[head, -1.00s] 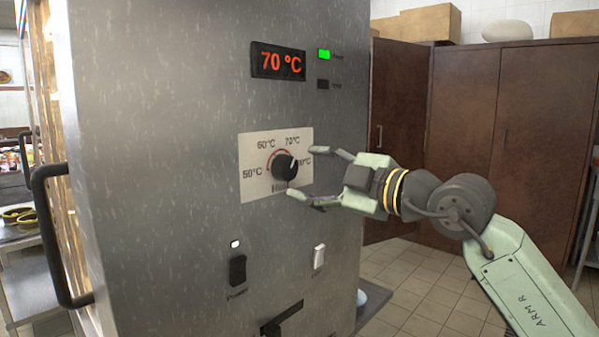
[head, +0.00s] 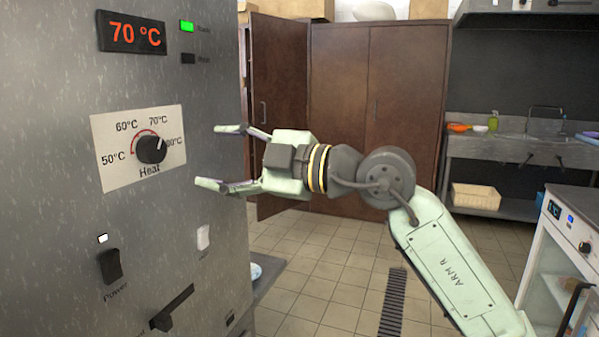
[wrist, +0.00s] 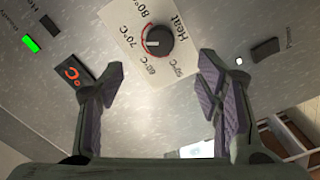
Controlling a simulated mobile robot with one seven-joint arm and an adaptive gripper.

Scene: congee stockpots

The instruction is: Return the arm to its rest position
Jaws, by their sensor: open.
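My gripper (head: 222,158) is open and empty, to the right of the heat knob (head: 151,150) and apart from it. The black knob sits on a white dial plate (head: 112,175) on a steel cabinet front. In the wrist view, the knob (wrist: 157,41) shows above and between the two open fingers (wrist: 155,100), with bare steel between them. My pale green arm reaches in from the lower right of the head view. The display (head: 134,34) reads 70 °C in red.
The steel cabinet (head: 50,230) fills the left. Below the dial are a power switch (head: 109,266) and a black lever handle (head: 172,308). A brown cupboard (head: 340,110) stands behind my arm with a door ajar. Tiled floor (head: 300,290) is open. A white appliance (head: 570,250) stands at the right.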

